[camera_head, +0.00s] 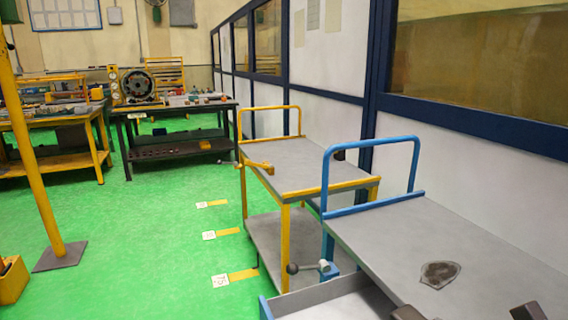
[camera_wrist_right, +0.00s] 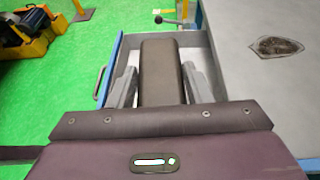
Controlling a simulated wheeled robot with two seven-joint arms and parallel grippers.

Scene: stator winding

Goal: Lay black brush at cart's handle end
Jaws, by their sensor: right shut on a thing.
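The blue cart's grey top (camera_head: 480,255) is at the lower right of the head view, with its raised blue handle (camera_head: 371,147) at the far end. In the right wrist view my right gripper (camera_wrist_right: 160,88) is shut on a long dark block (camera_wrist_right: 160,68), which looks like the black brush. The block lies between the grey fingers, over an open drawer-like tray (camera_wrist_right: 118,60) beside the cart top (camera_wrist_right: 235,75). I cannot tell its height above the tray. Dark pieces cut off at the head view's lower edge are unclear. My left gripper is not in view.
A dark flat patch (camera_head: 440,274) marks the otherwise mostly clear cart top. A ball-ended lever (camera_head: 293,268) stands near the tray (camera_head: 325,297). A yellow cart (camera_head: 310,165) stands just beyond. A wall with windows runs along the right; green floor is open on the left.

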